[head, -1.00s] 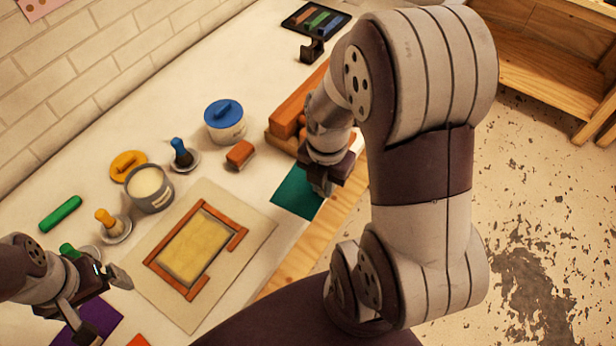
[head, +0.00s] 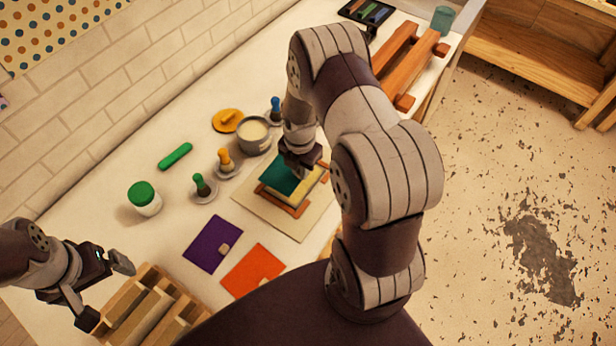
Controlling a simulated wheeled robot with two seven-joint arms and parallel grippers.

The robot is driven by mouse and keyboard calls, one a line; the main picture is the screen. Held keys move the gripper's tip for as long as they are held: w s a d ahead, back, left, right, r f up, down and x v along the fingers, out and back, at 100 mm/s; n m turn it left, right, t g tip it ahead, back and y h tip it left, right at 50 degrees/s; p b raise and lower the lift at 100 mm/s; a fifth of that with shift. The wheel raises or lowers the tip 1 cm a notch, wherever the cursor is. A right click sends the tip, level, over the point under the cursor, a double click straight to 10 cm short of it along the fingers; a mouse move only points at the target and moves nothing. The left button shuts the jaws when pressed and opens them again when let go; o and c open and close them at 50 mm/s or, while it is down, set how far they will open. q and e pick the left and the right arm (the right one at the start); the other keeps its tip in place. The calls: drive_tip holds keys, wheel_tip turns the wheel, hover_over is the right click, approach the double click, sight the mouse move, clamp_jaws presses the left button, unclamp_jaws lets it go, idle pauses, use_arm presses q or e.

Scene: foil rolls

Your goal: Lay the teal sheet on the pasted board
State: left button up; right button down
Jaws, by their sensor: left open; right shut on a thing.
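The teal sheet (head: 280,177) is over the left part of the pasted board, and I cannot tell whether it touches the board. My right gripper (head: 301,172) is shut on the sheet near its upper right corner. The pasted board (head: 308,184) shows a yellow strip to the right of the sheet, inside a red-brown corner frame (head: 296,210) on a beige mat (head: 315,218). My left gripper (head: 105,290) is open and empty at the lower left, beside a wooden rack.
A purple sheet (head: 208,246) and an orange sheet (head: 254,272) lie left of the mat. The slotted wooden rack (head: 150,305) is at the front. A paste pot (head: 252,133), brushes on dishes and a green-lidded jar (head: 145,199) stand behind.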

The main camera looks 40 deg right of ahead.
drive_tip(key=d+f, duration=0.1)
drive_tip(key=d+f+b, duration=0.1)
drive_tip(key=d, duration=0.1)
drive_tip(key=shift+w+d+f, duration=0.1)
drive_tip(key=shift+w+f, duration=0.2)
drive_tip(key=shift+w, duration=0.05)
drive_tip(key=f+b, duration=0.1)
drive_tip(key=a+f+b, duration=0.1)
drive_tip(key=f+b, duration=0.1)
drive_tip(key=shift+s+a+f+b, duration=0.2)
drive_tip(key=shift+s+a+b, duration=0.05)
drive_tip(key=shift+b, duration=0.1)
drive_tip(key=shift+w+f, duration=0.1)
drive_tip(key=shift+f, duration=0.25)
drive_tip(key=shift+w+d+f+b, duration=0.1)
drive_tip(key=shift+d+f+b, duration=0.2)
drive_tip(key=shift+d, duration=0.2)
drive_tip(key=shift+a+r, duration=0.2)
drive_tip(key=shift+a, duration=0.1)
drive_tip(key=shift+d+f, duration=0.15)
drive_tip(key=shift+d, duration=0.1)
use_arm(q)
drive_tip(key=d+f, duration=0.1)
drive_tip(key=f, duration=0.2)
drive_tip(key=d+f, duration=0.1)
drive_tip(key=f, duration=0.1)
drive_tip(key=shift+w+d, duration=0.25)
drive_tip(key=shift+d, duration=0.05)
